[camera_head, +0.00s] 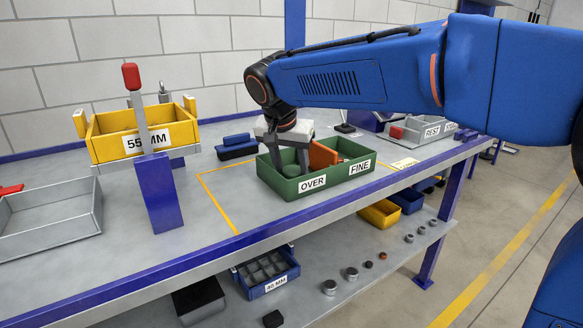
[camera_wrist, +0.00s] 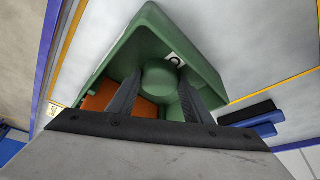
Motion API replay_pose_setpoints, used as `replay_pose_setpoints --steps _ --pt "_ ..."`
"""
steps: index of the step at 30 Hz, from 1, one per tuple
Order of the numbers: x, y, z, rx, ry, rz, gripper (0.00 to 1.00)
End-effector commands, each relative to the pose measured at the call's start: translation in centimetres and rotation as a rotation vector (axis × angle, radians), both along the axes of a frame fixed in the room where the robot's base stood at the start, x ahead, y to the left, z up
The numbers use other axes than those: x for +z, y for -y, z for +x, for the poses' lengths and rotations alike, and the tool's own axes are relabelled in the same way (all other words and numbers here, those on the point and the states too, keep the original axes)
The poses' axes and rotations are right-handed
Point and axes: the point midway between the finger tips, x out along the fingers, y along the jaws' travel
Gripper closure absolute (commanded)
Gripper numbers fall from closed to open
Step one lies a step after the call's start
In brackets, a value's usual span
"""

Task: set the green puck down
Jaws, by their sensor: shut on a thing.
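The green puck (camera_wrist: 160,76) shows in the wrist view between the two fingers of my gripper (camera_wrist: 158,92), which is shut on it. In the head view my gripper (camera_head: 290,160) reaches down into the left compartment of a green bin (camera_head: 283,190), the side labelled OVER. The puck (camera_head: 291,171) shows there low between the fingers, green against green. I cannot tell whether the puck touches the bin floor.
A yellow bin marked 55 MM (camera_head: 110,145) stands on a fixture at left, by a red-tipped lever (camera_head: 133,80). A grey tray (camera_head: 50,222) lies at far left. Blue blocks (camera_head: 237,150) sit behind the green bin. A grey tray labelled REST (camera_head: 412,136) is at right.

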Motion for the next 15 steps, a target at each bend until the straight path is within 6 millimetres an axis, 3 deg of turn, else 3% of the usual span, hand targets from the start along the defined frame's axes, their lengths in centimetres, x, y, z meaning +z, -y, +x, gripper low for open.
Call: replay_pose_setpoints --steps 7,8,9,15 --pt "-0.19 0.00 0.00 0.000 0.000 0.000 0.77" --pt "-0.16 0.00 0.01 0.000 0.000 0.000 0.47" --pt "-0.15 0.00 0.01 0.000 0.000 0.000 0.38" --pt "-0.14 0.00 0.00 0.000 0.000 0.000 0.36"
